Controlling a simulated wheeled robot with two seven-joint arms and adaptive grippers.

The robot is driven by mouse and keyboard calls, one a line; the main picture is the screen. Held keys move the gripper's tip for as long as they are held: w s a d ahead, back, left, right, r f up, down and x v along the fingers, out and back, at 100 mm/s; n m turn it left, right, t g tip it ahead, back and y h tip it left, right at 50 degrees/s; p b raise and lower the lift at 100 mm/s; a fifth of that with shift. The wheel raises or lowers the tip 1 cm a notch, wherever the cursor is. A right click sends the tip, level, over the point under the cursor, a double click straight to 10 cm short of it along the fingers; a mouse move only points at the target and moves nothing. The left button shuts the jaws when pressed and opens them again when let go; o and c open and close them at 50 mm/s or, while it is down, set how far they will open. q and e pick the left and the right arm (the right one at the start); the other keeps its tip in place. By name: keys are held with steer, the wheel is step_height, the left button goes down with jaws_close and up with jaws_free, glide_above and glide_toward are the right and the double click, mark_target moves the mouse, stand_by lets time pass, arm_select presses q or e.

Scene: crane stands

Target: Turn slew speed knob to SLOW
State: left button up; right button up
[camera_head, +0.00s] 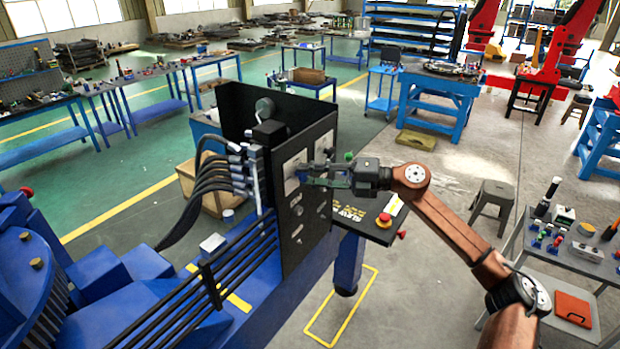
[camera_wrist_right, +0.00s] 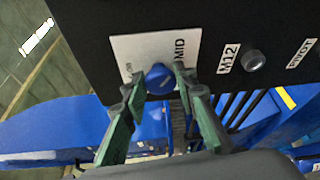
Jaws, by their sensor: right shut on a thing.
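The slew speed knob (camera_wrist_right: 158,77) is blue and sits on a pale label plate (camera_wrist_right: 150,48) on a black panel. The word MID shows to the right of the knob; a second word at its left is partly covered by a finger and hard to read. My right gripper (camera_wrist_right: 160,86) has its green fingers on both sides of the knob and is shut on it. In the head view my right gripper (camera_head: 309,174) reaches the black control panel (camera_head: 297,237) from the right and hides the knob. My left gripper is not in view.
An M12 label with a grey bolt head (camera_wrist_right: 254,60) and a PIVOT label are to the right on the panel. Hoses (camera_head: 214,180) run behind the panel. A red emergency button (camera_head: 385,218) sits on a dark shelf below my right arm. A grey stool (camera_head: 494,200) stands right.

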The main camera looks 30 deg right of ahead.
steer(key=n+h, duration=0.1)
steer(key=n, duration=0.1)
steer(key=n+h, duration=0.2)
steer(key=n, duration=0.1)
steer(key=shift+a+r+b, duration=0.1)
steer(key=shift+r+b, duration=0.05)
steer(key=shift+b, duration=0.2)
stand_by(0.3)
steer(key=o, duration=1.1)
steer(key=shift+s, duration=0.15)
steer(key=v, duration=1.2)
steer(key=shift+r, duration=0.1)
